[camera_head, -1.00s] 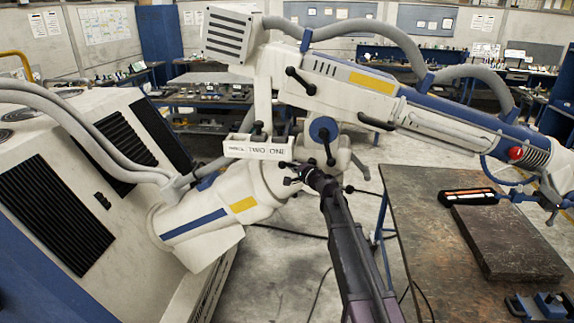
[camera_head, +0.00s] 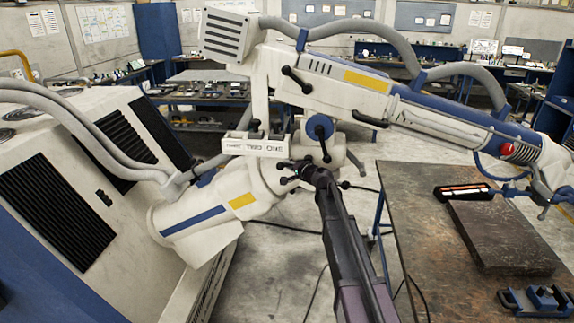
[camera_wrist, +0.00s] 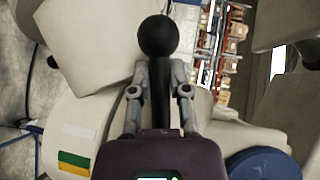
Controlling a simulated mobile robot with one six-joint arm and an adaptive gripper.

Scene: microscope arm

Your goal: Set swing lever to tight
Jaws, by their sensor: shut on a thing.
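The swing lever (camera_wrist: 160,85), a black rod with a round ball end, stands between my gripper's grey fingers in the wrist view. My gripper (camera_wrist: 159,70) is shut on its shaft, just below the ball. In the head view my gripper (camera_head: 291,172) is at the joint below the white labelled bracket, beside the pale lower column (camera_head: 215,205). There the gripped lever is small and partly hidden by the gripper. I cannot read a tight or loose mark.
Another black lever (camera_head: 322,142) on a blue hub is close to the right of my gripper. The labelled bracket (camera_head: 262,147) is just above. A worktable (camera_head: 430,235) stands on the right. A vented cabinet (camera_head: 75,190) stands on the left.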

